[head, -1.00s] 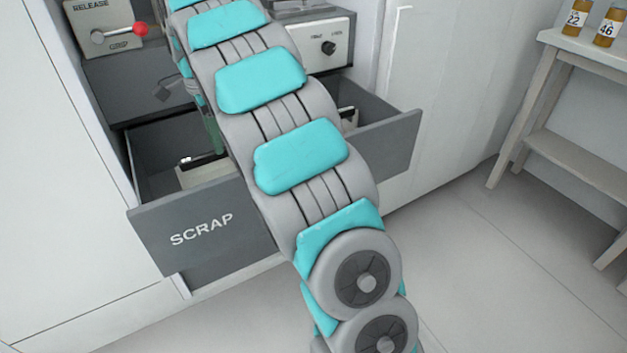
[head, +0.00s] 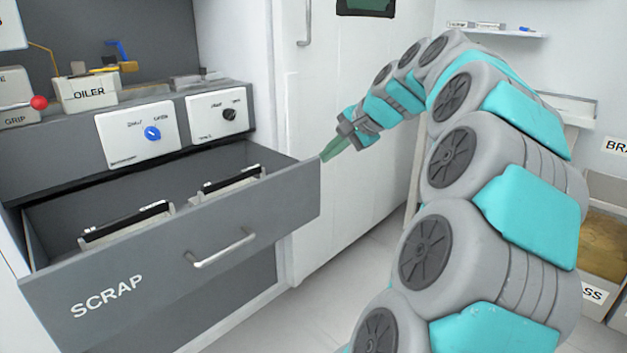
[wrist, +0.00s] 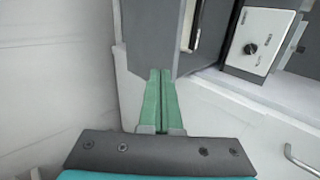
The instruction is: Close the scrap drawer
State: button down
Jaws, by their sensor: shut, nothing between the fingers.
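The grey scrap drawer (head: 150,290) stands pulled out of the dark cabinet in the head view, with its front marked SCRAP and a metal bar handle (head: 222,250). Two pale items with black tops (head: 125,224) lie inside it. My gripper (head: 328,153) is at the drawer front's right end, shut and empty, its green fingers pointing down and left. In the wrist view the shut fingers (wrist: 160,85) overlap the edge of the drawer (wrist: 150,40); I cannot tell if they touch it.
Control panels with a blue knob (head: 152,133) and a black knob (head: 229,114) sit above the drawer. A tall white door (head: 345,100) is right of the cabinet. Floor (head: 310,310) is clear in front of the drawer.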

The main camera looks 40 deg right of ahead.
jog(key=s+d, duration=0.1)
jog(key=s, duration=0.1)
send_near(296, 172)
jog(key=x, duration=0.5)
jog(key=shift+s+f, duration=0.1)
jog(key=shift+f, duration=0.3)
jog(key=shift+w, duration=0.35)
